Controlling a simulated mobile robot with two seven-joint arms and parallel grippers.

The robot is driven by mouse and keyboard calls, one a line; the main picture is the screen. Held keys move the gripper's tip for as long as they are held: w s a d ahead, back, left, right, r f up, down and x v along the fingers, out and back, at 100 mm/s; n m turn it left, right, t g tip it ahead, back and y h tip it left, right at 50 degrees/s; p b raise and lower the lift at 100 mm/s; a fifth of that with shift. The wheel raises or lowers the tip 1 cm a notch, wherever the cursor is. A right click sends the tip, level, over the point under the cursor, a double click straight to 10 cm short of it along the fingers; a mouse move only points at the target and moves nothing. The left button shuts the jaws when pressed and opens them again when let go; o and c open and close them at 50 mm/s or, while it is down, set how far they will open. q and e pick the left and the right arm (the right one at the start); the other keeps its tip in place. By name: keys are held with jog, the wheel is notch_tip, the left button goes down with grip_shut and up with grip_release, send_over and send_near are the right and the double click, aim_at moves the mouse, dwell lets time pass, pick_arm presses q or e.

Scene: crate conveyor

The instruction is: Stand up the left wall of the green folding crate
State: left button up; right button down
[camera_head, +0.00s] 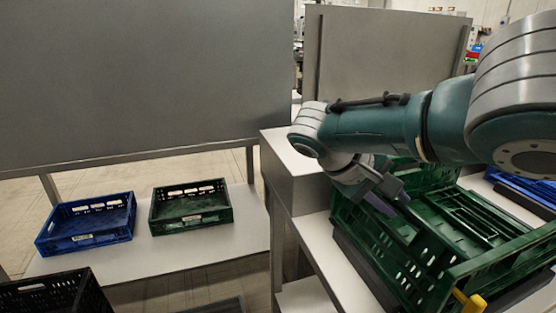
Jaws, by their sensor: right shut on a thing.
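The green folding crate (515,243) is on the conveyor at the right. Its left wall (385,247), with slotted openings, is raised and leans at an angle I cannot judge exactly. The far wall (430,178) also stands up, partly behind my right arm. Folded ribbed panels show inside the crate. My right gripper (384,202) comes in from the right and is at the far part of the left wall's upper edge, shut on it. Its fingertips are partly hidden. My left gripper is out of view.
A blue crate (87,238) and a green crate (190,220) stand on a low white table at the left. A black crate (50,296) is at the lower left. A yellow piece (468,301) is at the near crate edge. Metal panels stand behind.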

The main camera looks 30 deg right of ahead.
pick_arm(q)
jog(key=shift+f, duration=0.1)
pick_arm(e)
jog(key=shift+w+a+f, duration=0.25)
jog(key=shift+a+f, duration=0.25)
jog(key=shift+a, duration=0.1)
jog(key=c, duration=1.1)
grip_release()
jog(key=shift+o, duration=0.9)
jog(key=shift+a+y, duration=0.3)
jog(key=shift+o, duration=1.2)
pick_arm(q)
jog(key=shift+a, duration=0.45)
pick_arm(e)
jog(key=w+a+r, duration=0.2)
jog(key=a+r, duration=0.2)
jog(key=a, duration=0.6)
jog(key=shift+w+a, duration=0.15)
jog(key=shift+w, duration=0.05)
jog(key=shift+r, duration=0.2)
